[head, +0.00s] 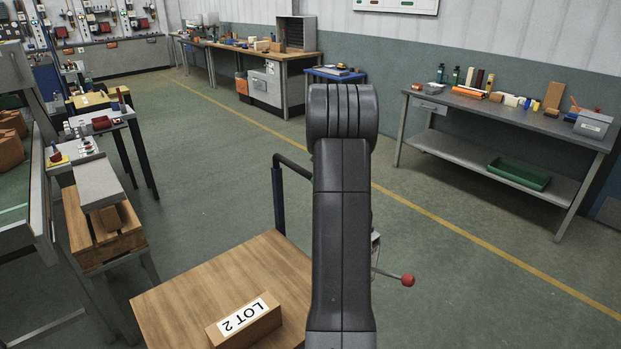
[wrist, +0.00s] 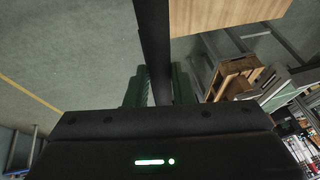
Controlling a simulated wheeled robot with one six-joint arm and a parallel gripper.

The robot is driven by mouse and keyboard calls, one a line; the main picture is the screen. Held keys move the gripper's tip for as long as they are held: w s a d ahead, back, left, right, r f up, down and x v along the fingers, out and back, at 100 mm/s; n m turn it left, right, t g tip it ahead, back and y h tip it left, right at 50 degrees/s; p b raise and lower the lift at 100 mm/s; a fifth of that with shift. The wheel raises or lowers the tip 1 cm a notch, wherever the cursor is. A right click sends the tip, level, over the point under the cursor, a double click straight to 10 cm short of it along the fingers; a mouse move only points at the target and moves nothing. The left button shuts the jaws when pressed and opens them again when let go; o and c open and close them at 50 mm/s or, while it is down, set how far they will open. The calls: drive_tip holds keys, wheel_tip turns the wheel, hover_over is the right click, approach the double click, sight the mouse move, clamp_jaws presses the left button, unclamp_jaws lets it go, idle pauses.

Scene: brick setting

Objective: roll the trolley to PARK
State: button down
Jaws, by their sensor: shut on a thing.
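The trolley has a wooden top (head: 180,301) at the bottom centre of the head view, and its top edge also shows in the wrist view (wrist: 225,14). Its dark push handle (head: 279,195) rises at the far side, partly hidden behind my arm. In the wrist view the dark handle bar (wrist: 154,50) runs between the green fingers of my gripper (wrist: 159,86), which is shut on it. My gripper is hidden in the head view. A wooden block labelled LOT 2 (head: 245,322) sits on the trolley top. No PARK marking is visible.
A workbench (head: 400,122) with a lower shelf stands at the right. Benches and a stand with a wooden crate (head: 82,235) line the left. Another bench (head: 300,62) is at the back. A yellow floor line (head: 440,222) crosses open green floor. A red-knobbed rod (head: 407,280) projects beside my arm.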

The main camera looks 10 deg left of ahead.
drive_tip(key=shift+w+d+r, duration=0.15)
drive_tip(key=shift+w+d, duration=0.05)
idle(0.3)
drive_tip(key=c, duration=1.5)
unclamp_jaws()
drive_tip(key=shift+w, duration=0.1)
drive_tip(key=shift+o, duration=1.2)
drive_tip(key=shift+d, duration=0.15)
drive_tip(key=b+v, duration=0.1)
drive_tip(key=v, duration=1.2)
drive_tip(key=shift+r, duration=0.3)
drive_tip(key=shift+d, duration=0.1)
